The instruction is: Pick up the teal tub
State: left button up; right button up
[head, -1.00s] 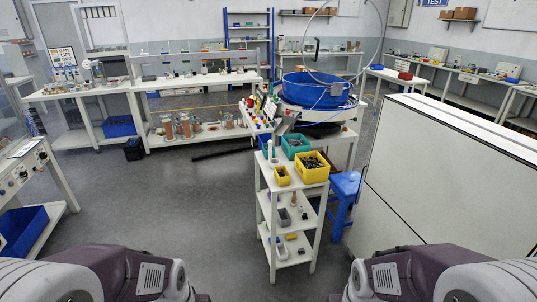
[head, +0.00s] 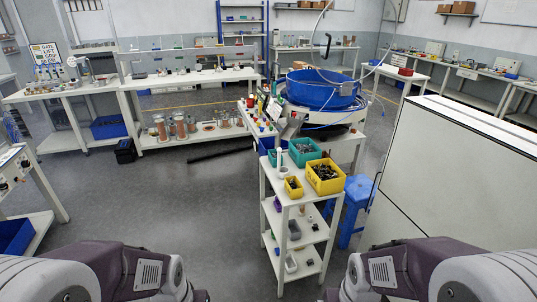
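The teal tub (head: 304,151) sits on the top shelf of a white shelf unit (head: 281,195), near its far end, and holds small dark parts. A larger yellow tub (head: 325,177) of dark parts stands just in front of it to the right. A small yellow tub (head: 293,187) stands nearer at the front left. A slim white and teal item stands left of the teal tub; I cannot tell what it is. Only parts of my two arms show along the bottom edge. Neither gripper is in view, and both arms are well short of the shelf unit.
A big blue bowl (head: 322,90) stands on a bench behind the shelf unit. A blue stool (head: 356,209) is to its right, next to a large white panel (head: 466,165). Open grey floor (head: 165,205) lies to the left. A long white bench (head: 190,79) runs along the back.

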aim_at(273, 153)
jog(key=i+j+z, duration=0.1)
jog(key=i+j, duration=1)
jog(key=i+j+z, duration=0.1)
jog(key=i+j, duration=1)
jog(key=i+l, duration=0.1)
jog(key=l, duration=0.15)
jog(key=i+l, duration=0.1)
jog(key=l, duration=0.2)
